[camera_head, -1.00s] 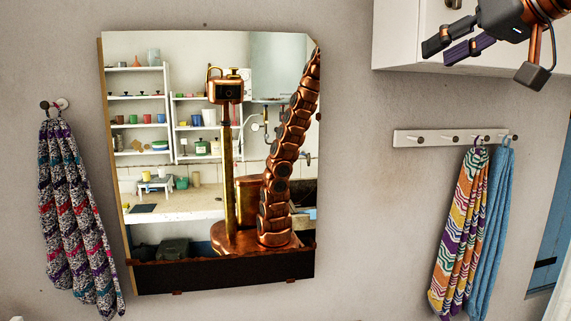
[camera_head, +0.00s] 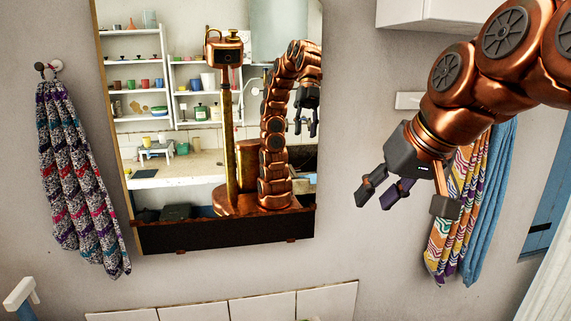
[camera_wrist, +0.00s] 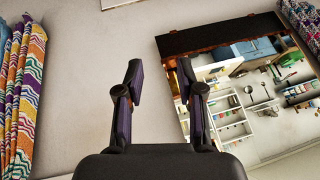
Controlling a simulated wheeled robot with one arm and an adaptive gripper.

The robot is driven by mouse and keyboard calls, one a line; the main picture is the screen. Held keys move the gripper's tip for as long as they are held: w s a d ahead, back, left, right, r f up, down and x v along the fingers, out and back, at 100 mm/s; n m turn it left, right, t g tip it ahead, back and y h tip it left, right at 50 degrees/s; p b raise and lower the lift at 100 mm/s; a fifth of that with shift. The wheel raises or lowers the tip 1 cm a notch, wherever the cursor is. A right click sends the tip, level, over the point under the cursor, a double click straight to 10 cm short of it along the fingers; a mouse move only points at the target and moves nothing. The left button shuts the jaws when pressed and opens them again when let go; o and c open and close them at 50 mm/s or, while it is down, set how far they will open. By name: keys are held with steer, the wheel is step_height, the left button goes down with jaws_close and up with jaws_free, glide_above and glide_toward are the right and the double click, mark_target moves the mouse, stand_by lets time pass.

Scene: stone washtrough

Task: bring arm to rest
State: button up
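My gripper (camera_head: 408,198) hangs from my copper arm at the right of the head view, in front of the wall and left of the striped towel. Its fingers are spread apart and nothing is between them. In the wrist view both fingers (camera_wrist: 160,85) stand apart with bare wall between the tips. The mirror (camera_head: 230,238) on the wall reflects my copper body and bent arm; it also shows turned on its side in the wrist view (camera_wrist: 205,37).
A patterned towel (camera_head: 75,180) hangs at the left. A striped towel (camera_head: 440,255) and a blue towel (camera_head: 490,200) hang behind my arm at the right. A white cabinet (camera_head: 420,14) is above. White tiles (camera_head: 265,308) run along the bottom. Open wall lies between mirror and gripper.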

steer(key=s+d+f+g+h, duration=0.1)
steer(key=s+f+g, duration=0.2)
steer(key=s+f, duration=0.9)
steer(key=s+d+f+m+g+h, duration=0.1)
steer(key=s+f+g, duration=0.3)
steer(key=s+f, duration=0.9)
step_height(320, 180, down, 5)
steer(key=shift+d+r+h, duration=0.1)
steer(key=shift+d+h, duration=0.6)
steer(key=shift+d, duration=0.1)
steer(key=shift+w, duration=0.25)
steer(key=shift+o, duration=0.4)
steer(key=shift+a, duration=0.1)
